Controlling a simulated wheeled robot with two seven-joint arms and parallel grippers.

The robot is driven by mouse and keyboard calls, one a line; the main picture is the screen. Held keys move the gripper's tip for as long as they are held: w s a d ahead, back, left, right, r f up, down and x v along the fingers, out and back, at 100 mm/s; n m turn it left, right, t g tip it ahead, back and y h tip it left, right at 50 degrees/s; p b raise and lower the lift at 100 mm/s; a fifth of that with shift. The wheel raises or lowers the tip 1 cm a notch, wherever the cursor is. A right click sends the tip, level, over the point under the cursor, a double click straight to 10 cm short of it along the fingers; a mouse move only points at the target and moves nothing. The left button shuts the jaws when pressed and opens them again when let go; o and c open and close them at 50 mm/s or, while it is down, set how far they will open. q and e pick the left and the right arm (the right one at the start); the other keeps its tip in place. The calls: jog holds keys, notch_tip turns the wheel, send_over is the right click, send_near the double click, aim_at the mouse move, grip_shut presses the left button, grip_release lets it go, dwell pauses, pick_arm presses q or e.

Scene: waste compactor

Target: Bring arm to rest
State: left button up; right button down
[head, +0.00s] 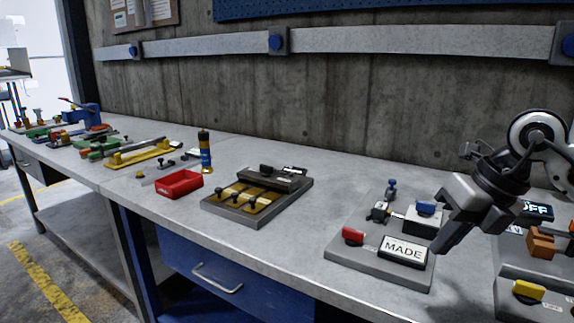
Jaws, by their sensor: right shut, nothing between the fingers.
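My right gripper (462,222) is at the right of the head view, its arm coming in from the right edge. It is dark grey, points down and to the left, and is shut with nothing held. My left gripper is not in view.
A second panel with an OFF display (538,210), an orange block (541,243) and a yellow knob (528,291) stands at the far right. Bench between fixture and MADE panel is clear.

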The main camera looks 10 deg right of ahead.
jog(key=s+a+f+m+t+y, duration=0.1)
jog(key=a+m+t+y, duration=0.15)
jog(key=a+y, duration=0.4)
jog(key=s+a+m+t+y+p, duration=0.1)
jog(key=a+m+t+y, duration=0.1)
jog(key=a+m+y, duration=0.45)
jog(key=s+a+f+t+y, duration=0.15)
jog(key=a+y, duration=0.25)
jog(key=a, duration=0.5)
jog(key=s+d+f+m+t+h+p, duration=0.1)
jog(key=d+f+m+t+h, duration=0.2)
jog(key=f+m+h, duration=0.7)
jog(key=s+d+f+m+t+h, duration=0.2)
jog(key=d+f+m+t+h, duration=0.15)
jog(key=f+m+h, duration=0.6)
jog(key=s+f+m+g+y, duration=0.2)
jog(key=s+f+m+g, duration=0.2)
jog(key=s+f+m, duration=0.2)
jog(key=shift+s+a+f+g, duration=0.25)
jog(key=shift+s+f+g, duration=0.15)
jog(key=shift+s, duration=0.4)
jog(key=shift+y, duration=0.35)
